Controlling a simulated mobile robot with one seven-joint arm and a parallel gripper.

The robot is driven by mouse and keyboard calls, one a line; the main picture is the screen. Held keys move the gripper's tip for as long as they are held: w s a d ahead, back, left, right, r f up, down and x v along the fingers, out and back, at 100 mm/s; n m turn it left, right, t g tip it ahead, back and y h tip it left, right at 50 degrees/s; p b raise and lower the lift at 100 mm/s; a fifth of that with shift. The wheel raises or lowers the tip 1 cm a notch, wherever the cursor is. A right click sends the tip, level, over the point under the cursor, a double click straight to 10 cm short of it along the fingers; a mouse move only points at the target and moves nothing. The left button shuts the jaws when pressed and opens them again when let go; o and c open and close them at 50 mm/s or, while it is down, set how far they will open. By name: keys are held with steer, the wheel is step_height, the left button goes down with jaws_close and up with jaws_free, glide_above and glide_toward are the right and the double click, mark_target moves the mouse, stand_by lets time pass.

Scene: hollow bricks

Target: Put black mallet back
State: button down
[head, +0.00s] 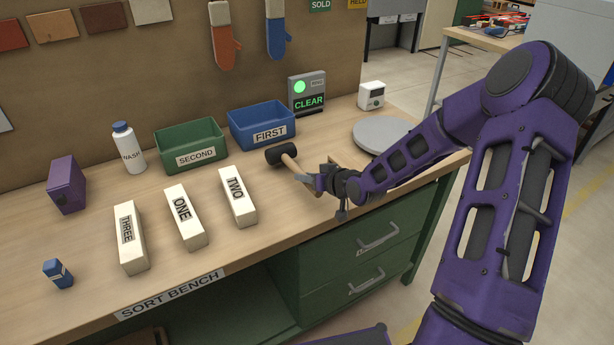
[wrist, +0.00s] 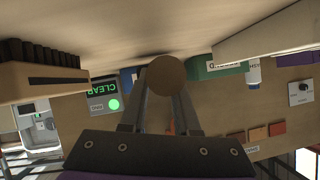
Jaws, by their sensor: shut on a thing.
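The black mallet has a dark cylindrical head (head: 280,154) and a pale wooden handle (head: 293,166). My gripper (head: 316,183) is shut on the handle, with the head pointing to the back left, just in front of the blue bin. I cannot tell whether the mallet touches the bench. In the wrist view, the round brown end of the handle (wrist: 167,75) sits between the two fingers; the black head is hidden there.
The sort bench (head: 265,262) holds white bricks THREE (head: 130,240), ONE (head: 186,220) and TWO (head: 238,198). Behind stand the green SECOND bin (head: 190,140), blue FIRST bin (head: 262,121) and a CLEAR display (head: 308,92). A grey round plate (head: 384,134) lies behind my forearm.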

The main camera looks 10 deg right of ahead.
steer(key=shift+f+b, duration=0.8)
steer(key=shift+f, duration=0.2)
steer(key=c, duration=0.6)
jaws_free()
steer(key=shift+o, duration=0.2)
steer(key=shift+s, duration=0.1)
steer(key=p+v, duration=0.4)
steer(key=v, duration=1.3)
steer(key=shift+s+r, duration=0.1)
